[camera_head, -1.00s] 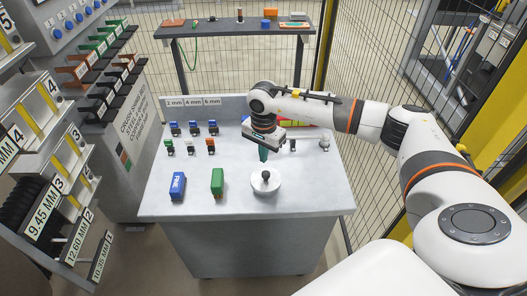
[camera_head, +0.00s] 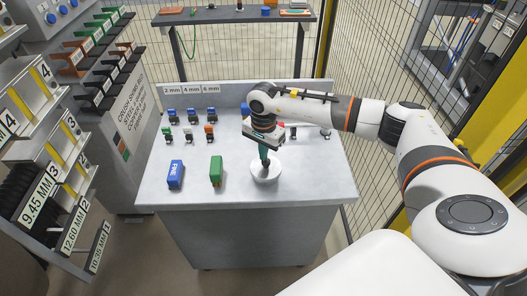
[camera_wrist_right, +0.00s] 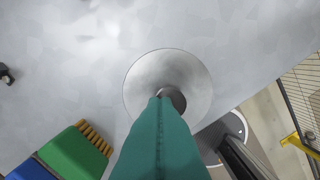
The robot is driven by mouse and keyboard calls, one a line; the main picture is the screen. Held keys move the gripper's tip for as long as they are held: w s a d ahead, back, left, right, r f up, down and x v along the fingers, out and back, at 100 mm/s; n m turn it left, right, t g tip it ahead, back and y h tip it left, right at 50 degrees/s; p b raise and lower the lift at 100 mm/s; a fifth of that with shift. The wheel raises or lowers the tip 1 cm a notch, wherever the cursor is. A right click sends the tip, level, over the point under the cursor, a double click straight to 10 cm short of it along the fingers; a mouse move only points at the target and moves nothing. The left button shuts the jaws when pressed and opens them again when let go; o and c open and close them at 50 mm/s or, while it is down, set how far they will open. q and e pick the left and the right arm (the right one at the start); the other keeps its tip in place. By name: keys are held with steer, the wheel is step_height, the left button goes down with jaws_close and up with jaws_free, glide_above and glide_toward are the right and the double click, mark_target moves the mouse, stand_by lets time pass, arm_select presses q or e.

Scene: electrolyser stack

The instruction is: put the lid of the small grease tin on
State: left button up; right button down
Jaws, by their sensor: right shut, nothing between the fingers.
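A pale round disc with a knob, apparently the grease tin's lid (camera_head: 265,174), is near the front edge of the grey bench. What lies under the disc is hidden. My left gripper is out of view.
Small coloured items (camera_head: 188,134) stand in rows farther back. Bare bench (camera_head: 310,185) lies right of the disc. A wire fence (camera_head: 375,120) stands at the right.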

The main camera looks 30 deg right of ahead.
steer(key=shift+s+f, duration=0.15)
stand_by(0.3)
steer(key=shift+r+p, duration=1.05)
steer(key=shift+r, duration=1.05)
